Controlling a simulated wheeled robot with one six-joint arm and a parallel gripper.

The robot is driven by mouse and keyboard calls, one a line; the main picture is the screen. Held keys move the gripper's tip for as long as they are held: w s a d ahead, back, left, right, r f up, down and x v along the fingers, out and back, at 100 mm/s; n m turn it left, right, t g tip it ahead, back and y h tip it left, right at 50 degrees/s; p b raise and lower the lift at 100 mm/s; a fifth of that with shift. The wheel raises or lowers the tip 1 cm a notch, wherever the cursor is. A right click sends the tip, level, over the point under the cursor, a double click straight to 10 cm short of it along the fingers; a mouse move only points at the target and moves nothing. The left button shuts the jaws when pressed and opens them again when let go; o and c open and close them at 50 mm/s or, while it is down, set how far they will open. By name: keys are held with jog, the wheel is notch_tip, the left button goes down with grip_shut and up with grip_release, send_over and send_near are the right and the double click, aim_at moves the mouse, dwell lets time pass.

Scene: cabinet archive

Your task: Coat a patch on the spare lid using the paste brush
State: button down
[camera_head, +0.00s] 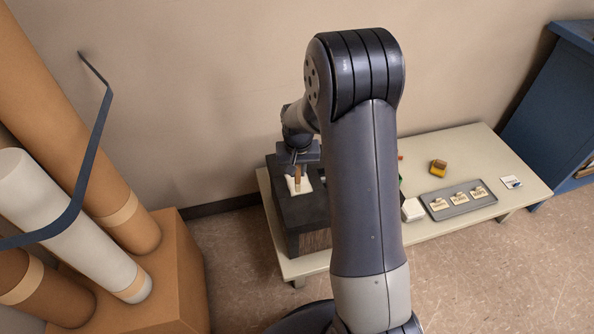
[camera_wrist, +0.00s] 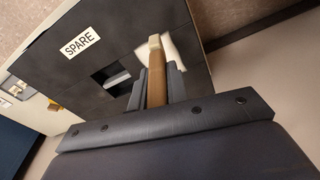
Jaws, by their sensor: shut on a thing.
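My gripper (camera_head: 299,163) is shut on the paste brush (camera_wrist: 156,78), whose brown handle stands between the fingers. The brush's pale tip points down at the lid. The spare lid (camera_wrist: 112,38) is a dark flat top with a white SPARE label (camera_wrist: 80,45); in the head view it is the dark box top (camera_head: 288,218) at the table's left end. A white patch (camera_wrist: 184,52) lies on the lid beside and behind the brush tip. I cannot tell whether the tip touches it. My arm hides the lid's right part in the head view.
The pale table (camera_head: 440,150) carries a grey tray (camera_head: 459,208) with several labelled pieces, a white block (camera_head: 413,209), a yellow-and-brown item (camera_head: 438,167) and a small card (camera_head: 511,182). Large rolls (camera_head: 75,215) in a cardboard box (camera_head: 180,275) stand left. A blue cabinet (camera_head: 552,110) stands right.

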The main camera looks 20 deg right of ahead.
jog(key=shift+r+p, duration=1.05)
jog(key=shift+r, duration=0.75)
jog(key=shift+r, duration=0.1)
